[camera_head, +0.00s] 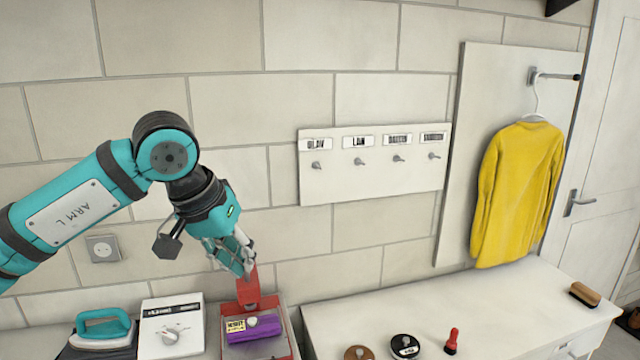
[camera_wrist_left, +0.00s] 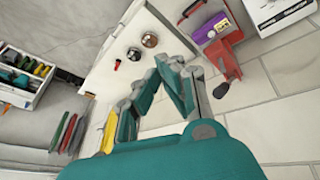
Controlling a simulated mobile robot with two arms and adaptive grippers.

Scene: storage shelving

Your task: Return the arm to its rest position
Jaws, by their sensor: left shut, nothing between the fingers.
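My left arm (camera_head: 75,205) is turquoise, comes in from the left in the head view and is bent at a dark joint. Its left gripper (camera_head: 243,268) points down, shut and empty, in front of the tiled wall. In the picture its fingertips are just above and partly over a red stand (camera_head: 258,290); I cannot tell whether they touch it. In the left wrist view the shut fingers (camera_wrist_left: 178,68) have nothing between them. My right gripper is not in view.
A purple object (camera_head: 255,328) lies at the red stand. An iron (camera_head: 103,330) and a white dial box (camera_head: 172,328) are left of it. A white counter (camera_head: 470,300) holds small items. A hook board (camera_head: 375,180) and yellow sweater (camera_head: 518,190) hang on the right.

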